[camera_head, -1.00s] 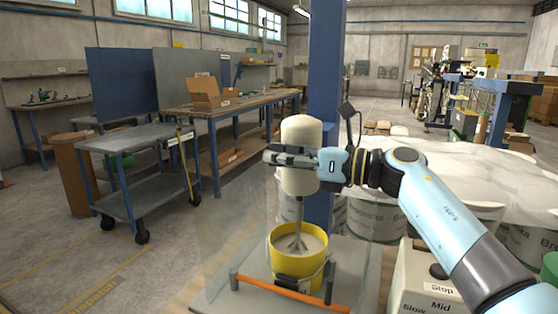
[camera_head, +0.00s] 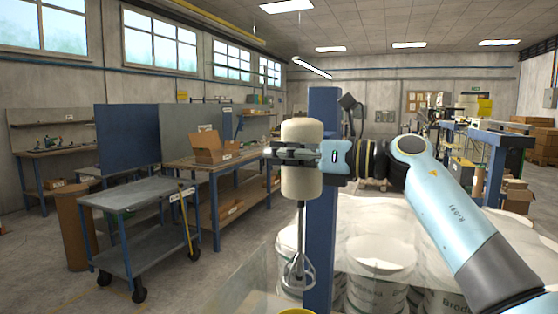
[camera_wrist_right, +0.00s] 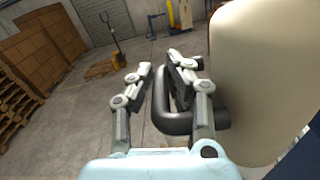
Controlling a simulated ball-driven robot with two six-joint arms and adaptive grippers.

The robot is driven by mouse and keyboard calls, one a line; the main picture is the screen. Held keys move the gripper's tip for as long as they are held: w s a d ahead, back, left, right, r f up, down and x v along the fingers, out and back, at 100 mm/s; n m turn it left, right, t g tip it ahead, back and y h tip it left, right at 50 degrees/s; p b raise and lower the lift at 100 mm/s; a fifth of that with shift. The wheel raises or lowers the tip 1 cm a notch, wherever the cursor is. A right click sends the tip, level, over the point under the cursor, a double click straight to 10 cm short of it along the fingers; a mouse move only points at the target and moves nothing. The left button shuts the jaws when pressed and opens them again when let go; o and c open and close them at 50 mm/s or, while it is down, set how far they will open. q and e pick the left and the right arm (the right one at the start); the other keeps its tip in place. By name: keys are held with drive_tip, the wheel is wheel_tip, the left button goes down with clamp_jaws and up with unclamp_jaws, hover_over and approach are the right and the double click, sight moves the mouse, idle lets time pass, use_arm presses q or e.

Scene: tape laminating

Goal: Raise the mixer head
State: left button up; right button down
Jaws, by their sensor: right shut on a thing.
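The mixer head (camera_head: 301,183) is a cream cylinder in front of a blue column (camera_head: 322,240). Its shaft and whisk (camera_head: 299,272) hang straight down. The whisk's lower end shows above the yellow rim of a bucket (camera_head: 297,312), which is almost wholly cut off at the bottom edge. My right gripper (camera_head: 275,153) reaches in from the right across the head. In the right wrist view, the gripper (camera_wrist_right: 160,70) is shut on the black handle (camera_wrist_right: 180,120) at the side of the cream head (camera_wrist_right: 262,80). My left gripper is not in view.
White-covered buckets (camera_head: 385,255) stand behind and to the right of the column. A grey cart (camera_head: 140,193) and a workbench (camera_head: 235,160) with a cardboard box stand at the left. A faint clear panel is near the whisk. Open floor lies at the lower left.

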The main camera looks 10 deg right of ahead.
drive_tip(key=shift+w+r, duration=0.1)
drive_tip(key=shift+r, duration=0.3)
drive_tip(key=c, duration=1.6)
unclamp_jaws()
drive_tip(key=shift+o, duration=0.2)
drive_tip(key=shift+d+f, duration=0.1)
drive_tip(key=shift+s+d+f, duration=0.1)
drive_tip(key=shift+s+d, duration=0.15)
drive_tip(key=shift+d, duration=0.05)
drive_tip(key=v, duration=1.1)
drive_tip(key=shift+s, duration=0.1)
